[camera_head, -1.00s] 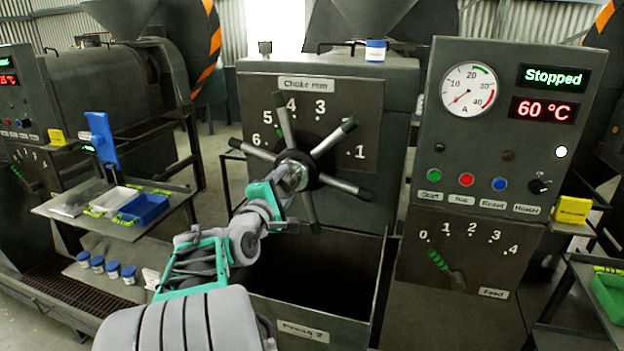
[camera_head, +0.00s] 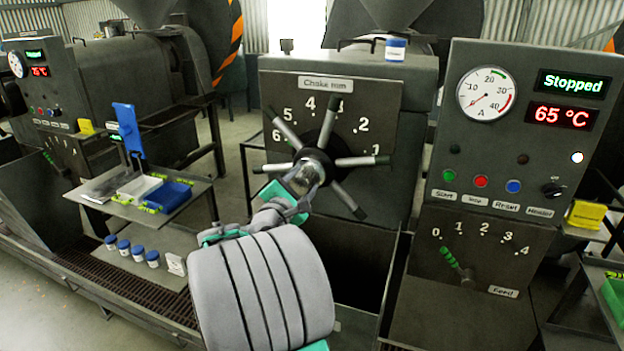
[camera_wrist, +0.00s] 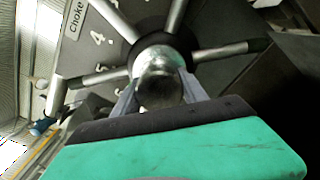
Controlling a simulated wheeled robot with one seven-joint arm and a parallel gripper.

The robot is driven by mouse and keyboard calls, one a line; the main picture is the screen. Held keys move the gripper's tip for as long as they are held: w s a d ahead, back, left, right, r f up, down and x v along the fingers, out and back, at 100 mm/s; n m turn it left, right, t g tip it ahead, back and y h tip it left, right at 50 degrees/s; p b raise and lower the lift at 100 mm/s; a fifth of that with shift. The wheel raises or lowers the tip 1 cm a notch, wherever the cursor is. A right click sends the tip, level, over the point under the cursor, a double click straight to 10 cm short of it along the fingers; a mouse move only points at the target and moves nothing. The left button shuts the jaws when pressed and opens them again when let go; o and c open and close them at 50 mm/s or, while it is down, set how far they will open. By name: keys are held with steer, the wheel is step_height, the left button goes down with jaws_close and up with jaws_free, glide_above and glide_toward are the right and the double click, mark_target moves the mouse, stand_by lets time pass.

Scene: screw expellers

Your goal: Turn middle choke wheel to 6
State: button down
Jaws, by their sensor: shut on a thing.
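The middle choke wheel (camera_head: 347,162) has a metal hub and several spokes with dark tips. It stands in front of a grey dial plate (camera_head: 384,101) labelled "Choke mm", with numbers from 1 at right to 6 at left. One spoke points up between 4 and 3. Another points up-left, its tip beside 5 and above 6. One points right, just under 1. My gripper (camera_head: 306,178) is shut on the hub at the wheel's centre. In the wrist view, its fingers (camera_wrist: 160,98) flank the rounded hub end. My arm hides the lower-left part of the wheel.
The control panel (camera_head: 470,137) at right reads "Stopped" and 65 °C, with a feed lever (camera_head: 453,262) below. A side shelf (camera_head: 118,207) at left holds white and blue trays. An open bin lies below the wheel.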

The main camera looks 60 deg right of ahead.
steer(key=c, duration=0.6)
jaws_free()
steer(key=shift+a, duration=0.1)
steer(key=shift+a+f, duration=0.1)
steer(key=shift+a, duration=0.2)
steer(key=b+v, duration=0.2)
steer(key=v, duration=0.5)
